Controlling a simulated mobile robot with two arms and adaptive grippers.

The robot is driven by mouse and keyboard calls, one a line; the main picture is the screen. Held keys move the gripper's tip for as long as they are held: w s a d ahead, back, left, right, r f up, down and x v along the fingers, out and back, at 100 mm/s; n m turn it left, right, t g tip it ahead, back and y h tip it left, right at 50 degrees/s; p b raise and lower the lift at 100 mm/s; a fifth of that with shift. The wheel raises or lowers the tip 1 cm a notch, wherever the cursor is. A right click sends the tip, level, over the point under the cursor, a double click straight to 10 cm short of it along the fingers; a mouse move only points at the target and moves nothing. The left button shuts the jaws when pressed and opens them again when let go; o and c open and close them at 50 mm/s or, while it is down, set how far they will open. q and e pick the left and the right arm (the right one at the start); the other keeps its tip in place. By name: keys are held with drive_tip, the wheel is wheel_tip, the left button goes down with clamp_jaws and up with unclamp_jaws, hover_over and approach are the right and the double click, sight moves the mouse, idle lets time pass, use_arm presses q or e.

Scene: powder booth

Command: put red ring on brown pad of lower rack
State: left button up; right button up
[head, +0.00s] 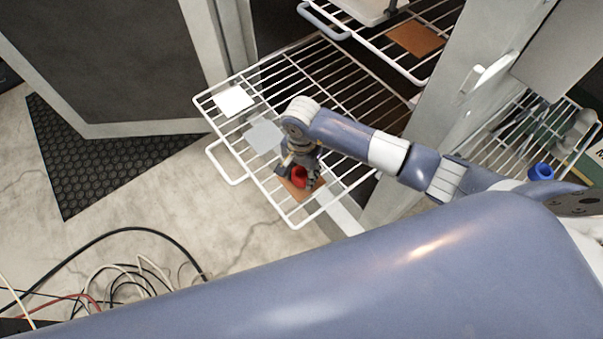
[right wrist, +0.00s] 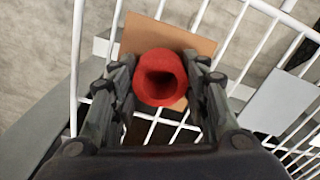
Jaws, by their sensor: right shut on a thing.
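The red ring (head: 299,177) is between the fingers of my right gripper (head: 298,172) in the head view. In the right wrist view the red ring (right wrist: 160,77) sits between both fingertips of the right gripper (right wrist: 160,85), which is shut on it. The brown pad (head: 303,190) of the lower rack (head: 228,135) is right below the ring, at the rack's near corner. The brown pad also shows in the right wrist view (right wrist: 150,35). I cannot tell whether the ring touches the pad. My left gripper is not in view.
A white pad (head: 233,100) and a grey pad (head: 263,136) lie on the same rack. An upper rack (head: 365,40) holds another brown pad (head: 415,39). A side basket with a blue item (head: 541,171) is at the right. Cables (head: 130,275) lie on the floor.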

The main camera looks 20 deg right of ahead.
drive_tip(key=shift+f, duration=0.2)
drive_tip(key=o, duration=1.1)
drive_tip(key=shift+r, duration=0.1)
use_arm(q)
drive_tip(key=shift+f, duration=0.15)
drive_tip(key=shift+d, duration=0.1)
